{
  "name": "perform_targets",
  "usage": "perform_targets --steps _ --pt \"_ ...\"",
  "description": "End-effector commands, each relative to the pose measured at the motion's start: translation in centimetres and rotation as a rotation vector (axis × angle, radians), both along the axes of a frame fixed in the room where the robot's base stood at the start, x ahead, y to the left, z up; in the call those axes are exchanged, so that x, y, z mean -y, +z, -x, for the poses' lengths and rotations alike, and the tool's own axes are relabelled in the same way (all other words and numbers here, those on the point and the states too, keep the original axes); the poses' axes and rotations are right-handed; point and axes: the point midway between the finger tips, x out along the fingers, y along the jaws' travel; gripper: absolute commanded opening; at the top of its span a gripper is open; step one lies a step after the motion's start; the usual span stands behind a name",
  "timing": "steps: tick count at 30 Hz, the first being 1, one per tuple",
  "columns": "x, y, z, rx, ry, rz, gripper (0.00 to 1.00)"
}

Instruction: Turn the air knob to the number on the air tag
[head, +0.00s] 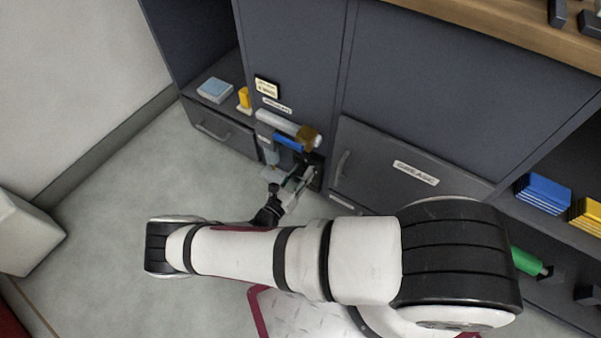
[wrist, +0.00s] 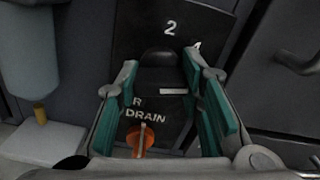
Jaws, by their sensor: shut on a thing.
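In the wrist view my gripper (wrist: 161,66) has its two green-padded fingers on either side of the dark air knob (wrist: 160,76), shut on it. A white bar (wrist: 173,91) shows on the dark surface between the fingers. The dark panel (wrist: 127,39) has a white 2 above the knob and another digit to its upper right, partly hidden by the right finger. In the head view my gripper (head: 303,177) is at the low unit by the cabinet. A cream tag (head: 267,87) with dark writing is on the cabinet above; I cannot read its number.
An orange drain knob (wrist: 146,137) sits below, beside DRAIN lettering. A cloudy bowl (wrist: 28,60) hangs at left. A drawer marked GREASE (head: 415,173) is right of the unit. Floor at left is clear.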

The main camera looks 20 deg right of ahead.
Motion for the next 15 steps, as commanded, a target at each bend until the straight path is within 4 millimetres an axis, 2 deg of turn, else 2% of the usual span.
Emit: perform_targets --steps 6,15 --pt "-0.09 0.04 -0.05 0.116 0.003 -0.084 0.07" --pt "-0.12 0.02 -0.07 0.202 0.003 -0.147 0.07"
